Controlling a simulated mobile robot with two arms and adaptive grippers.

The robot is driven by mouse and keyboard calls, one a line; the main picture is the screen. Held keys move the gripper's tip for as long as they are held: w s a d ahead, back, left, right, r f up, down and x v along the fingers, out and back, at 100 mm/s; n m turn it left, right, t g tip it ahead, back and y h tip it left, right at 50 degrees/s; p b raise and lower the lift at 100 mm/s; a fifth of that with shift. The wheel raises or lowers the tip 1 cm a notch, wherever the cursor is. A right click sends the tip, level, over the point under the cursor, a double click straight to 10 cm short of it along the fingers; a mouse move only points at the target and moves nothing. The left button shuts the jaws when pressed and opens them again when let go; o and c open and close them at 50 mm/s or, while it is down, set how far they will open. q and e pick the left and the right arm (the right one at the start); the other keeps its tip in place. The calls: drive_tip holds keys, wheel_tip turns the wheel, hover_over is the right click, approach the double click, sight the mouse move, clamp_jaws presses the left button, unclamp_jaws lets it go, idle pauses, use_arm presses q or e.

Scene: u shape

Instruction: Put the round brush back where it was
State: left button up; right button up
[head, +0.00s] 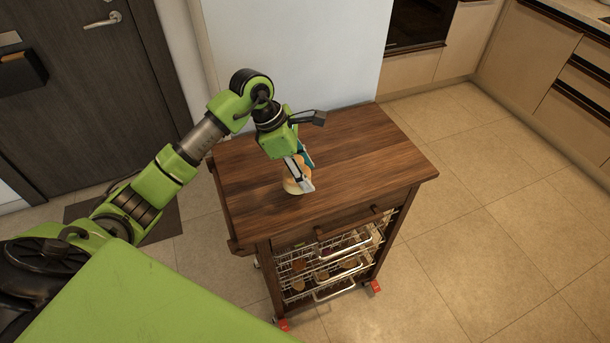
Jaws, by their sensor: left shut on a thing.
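The round brush (291,186) is a small, light tan round thing at the fingertips of my left gripper (302,177). The gripper points down and is shut on the brush, whose upper part is partly hidden by the fingers. Both are over the front left part of the dark wooden top of a kitchen cart (375,155). I cannot tell whether the brush touches the top. My right gripper is not in view.
A white wall panel (290,50) stands behind, a dark door (80,90) at the left. Tiled floor (480,200) and cabinets (545,70) lie to the right.

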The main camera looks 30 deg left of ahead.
use_arm(q)
drive_tip(key=shift+w+a+f, duration=0.1)
drive_tip(key=shift+w+f, duration=0.1)
drive_tip(key=shift+f, duration=0.05)
wheel_tip(320, 180, down, 3)
drive_tip(key=shift+w+p, duration=0.1)
drive_tip(key=shift+p, duration=0.9)
drive_tip(key=shift+f, duration=0.2)
drive_tip(key=shift+a+f, duration=0.1)
drive_tip(key=o, duration=1.1)
drive_tip(key=shift+c, duration=0.2)
